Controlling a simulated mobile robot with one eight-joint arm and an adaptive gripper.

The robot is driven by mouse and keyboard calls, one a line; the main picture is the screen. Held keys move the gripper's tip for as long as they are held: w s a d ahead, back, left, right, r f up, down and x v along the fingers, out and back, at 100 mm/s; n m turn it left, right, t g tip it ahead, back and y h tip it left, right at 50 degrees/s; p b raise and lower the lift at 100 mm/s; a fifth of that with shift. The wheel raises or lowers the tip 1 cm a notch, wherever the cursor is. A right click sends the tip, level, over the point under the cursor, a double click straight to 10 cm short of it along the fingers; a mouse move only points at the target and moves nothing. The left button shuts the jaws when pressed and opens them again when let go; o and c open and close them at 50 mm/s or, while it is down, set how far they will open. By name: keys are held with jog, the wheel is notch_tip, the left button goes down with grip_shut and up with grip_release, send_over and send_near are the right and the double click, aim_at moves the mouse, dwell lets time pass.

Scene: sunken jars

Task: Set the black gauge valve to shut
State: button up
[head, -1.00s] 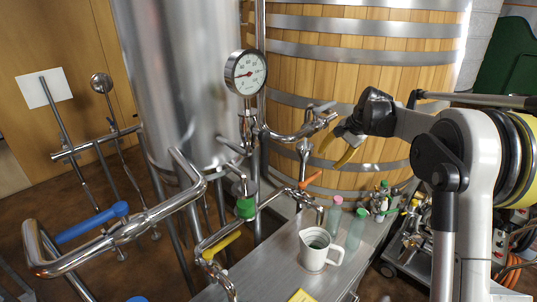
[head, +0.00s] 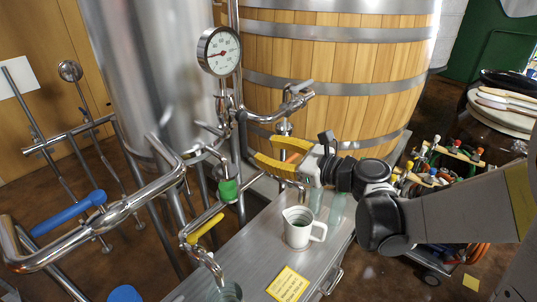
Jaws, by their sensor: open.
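The round white-faced gauge (head: 218,52) stands on a steel pipe in front of the tank and the wooden vat. A dark grey lever (head: 300,88) sits on the pipe to the right below the gauge, and another grey lever (head: 209,128) is left of the gauge's stem. I cannot tell surely which is the black gauge valve; no plainly black handle shows at the gauge. My gripper (head: 264,148), with yellow fingers, is open and empty in front of the vat, below the right grey lever and apart from it in the picture.
Blue (head: 68,213), green (head: 228,190) and yellow (head: 205,228) handles sit on nearby pipes. A white jug (head: 299,228) stands on the steel bench (head: 240,262) beside a yellow sign (head: 289,284). A bottle cart (head: 440,180) stands at the right.

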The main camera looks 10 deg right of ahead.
aim_at(246, 144)
jog(key=s+r+m+t, duration=0.2)
jog(key=s+m, duration=0.1)
jog(key=s, duration=0.2)
jog(key=shift+y, duration=0.4)
jog(key=shift+x, duration=2.95)
jog(key=shift+w+a+f, duration=0.1)
